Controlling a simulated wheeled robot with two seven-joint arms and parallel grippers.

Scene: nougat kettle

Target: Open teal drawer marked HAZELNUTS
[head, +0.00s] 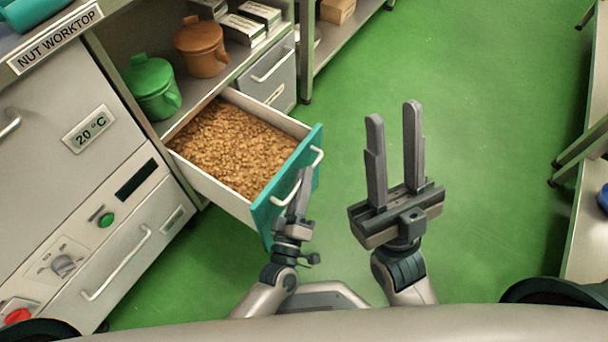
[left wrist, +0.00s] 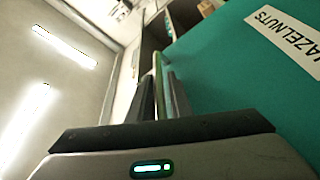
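The teal drawer (head: 266,205) stands pulled well out of the cabinet, full of brown chopped nuts (head: 235,147). Its teal front carries a pale bar handle (head: 318,157). In the left wrist view the teal front (left wrist: 235,75) fills the right side, with a white label reading HAZELNUTS (left wrist: 287,40). My left gripper (head: 303,178) is at the handle; in the left wrist view its two fingers (left wrist: 162,92) lie close on either side of the handle bar. My right gripper (head: 394,112) is open and empty, to the right of the drawer, fingers pointing away from me.
A green pot (head: 151,88) and an orange-brown pot (head: 201,47) stand on the shelf behind the drawer. A grey drawer (head: 268,76) beyond it is shut. A machine with buttons (head: 106,219) stands at left. Green floor (head: 480,150) is clear to the right, up to a bench.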

